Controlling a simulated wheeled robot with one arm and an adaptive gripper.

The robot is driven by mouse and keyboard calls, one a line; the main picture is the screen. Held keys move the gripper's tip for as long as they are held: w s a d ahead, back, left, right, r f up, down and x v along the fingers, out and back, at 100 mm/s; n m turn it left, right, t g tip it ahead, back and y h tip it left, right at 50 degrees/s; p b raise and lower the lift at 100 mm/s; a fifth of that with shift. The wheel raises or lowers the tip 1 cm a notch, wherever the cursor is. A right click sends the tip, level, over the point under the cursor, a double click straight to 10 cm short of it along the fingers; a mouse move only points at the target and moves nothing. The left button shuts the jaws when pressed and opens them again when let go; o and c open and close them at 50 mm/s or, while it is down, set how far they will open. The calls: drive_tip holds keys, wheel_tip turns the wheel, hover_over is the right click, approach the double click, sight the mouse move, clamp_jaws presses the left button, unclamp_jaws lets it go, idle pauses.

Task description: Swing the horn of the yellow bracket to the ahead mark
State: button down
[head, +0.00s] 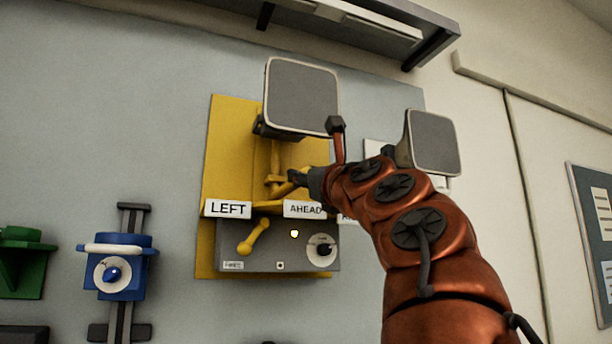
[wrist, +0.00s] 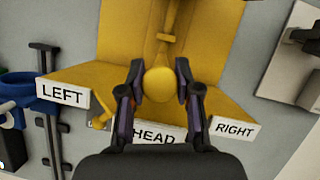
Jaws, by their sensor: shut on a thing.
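The yellow bracket (head: 232,150) is a tall yellow plate on the wall, with a grey square-faced horn (head: 301,97) at its top. A yellow shelf (wrist: 225,95) below carries the signs LEFT (head: 228,208), AHEAD (head: 303,209) and RIGHT (wrist: 235,129). My gripper (head: 300,178) is shut on the round yellow knob (wrist: 159,84) of the bracket's handle, one finger on each side. In the wrist view the knob sits above the AHEAD sign (wrist: 158,136), whose first letter is hidden by a finger. The horn is outside the wrist view.
A grey control box (head: 278,246) with a yellow lever (head: 254,237), a lit lamp and a dial is under the signs. A second grey horn (head: 433,142) stands at right, close to my arm. Blue (head: 123,268) and green (head: 24,262) fixtures are at left. A shelf (head: 362,22) hangs above.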

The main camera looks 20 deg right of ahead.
drive_tip(key=c, duration=0.8)
unclamp_jaws()
drive_tip(key=shift+s, duration=0.1)
drive_tip(key=shift+v, duration=5.9)
